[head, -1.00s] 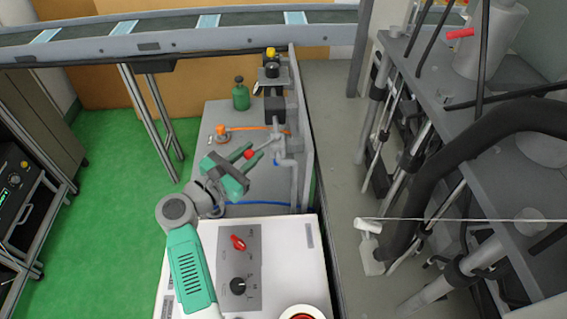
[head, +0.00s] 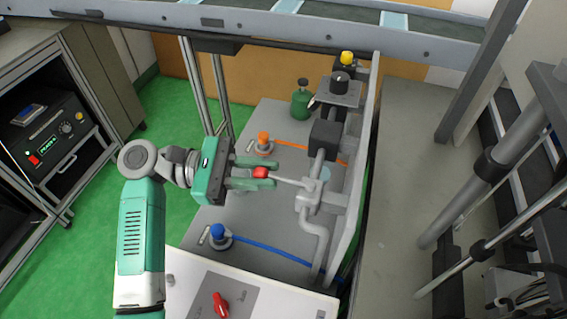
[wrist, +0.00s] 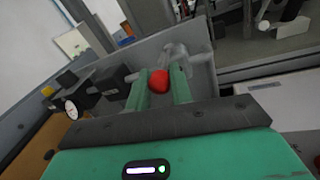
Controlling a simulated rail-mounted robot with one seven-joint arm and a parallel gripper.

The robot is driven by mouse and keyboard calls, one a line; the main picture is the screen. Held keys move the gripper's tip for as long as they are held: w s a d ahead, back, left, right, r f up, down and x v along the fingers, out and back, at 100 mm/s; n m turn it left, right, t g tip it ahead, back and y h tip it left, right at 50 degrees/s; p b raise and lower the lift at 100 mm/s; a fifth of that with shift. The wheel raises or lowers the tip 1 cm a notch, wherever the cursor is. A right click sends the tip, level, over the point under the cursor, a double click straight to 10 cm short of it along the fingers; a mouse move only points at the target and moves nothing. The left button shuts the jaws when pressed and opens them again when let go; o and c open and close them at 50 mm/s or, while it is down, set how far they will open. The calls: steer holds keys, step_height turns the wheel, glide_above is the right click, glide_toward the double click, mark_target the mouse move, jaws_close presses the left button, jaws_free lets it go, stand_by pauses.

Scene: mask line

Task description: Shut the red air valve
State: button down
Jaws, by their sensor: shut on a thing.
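The red air valve's handle end (head: 260,172) is a red knob on a grey lever (head: 290,181) that runs right to the grey valve body and pipes (head: 310,197). My gripper (head: 264,173) reaches in from the left with its green fingers on either side of the red knob, shut on it. In the wrist view the red knob (wrist: 158,81) sits between the two green fingers, and the grey valve body shows just beyond. The fingers hide part of the knob.
A blue fitting (head: 218,232) with a blue hose and an orange fitting (head: 264,139) with an orange hose stand on the grey shelf. A green bottle (head: 302,105) stands behind. A red switch (head: 221,304) is on the white cabinet in front. A pressure gauge (wrist: 71,109) shows in the wrist view.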

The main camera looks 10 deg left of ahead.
stand_by(0.3)
steer(key=c, duration=1.3)
jaws_free()
steer(key=shift+d, duration=0.1)
steer(key=a, duration=0.7)
steer(key=shift+s+a+p, duration=0.4)
steer(key=shift+p, duration=0.05)
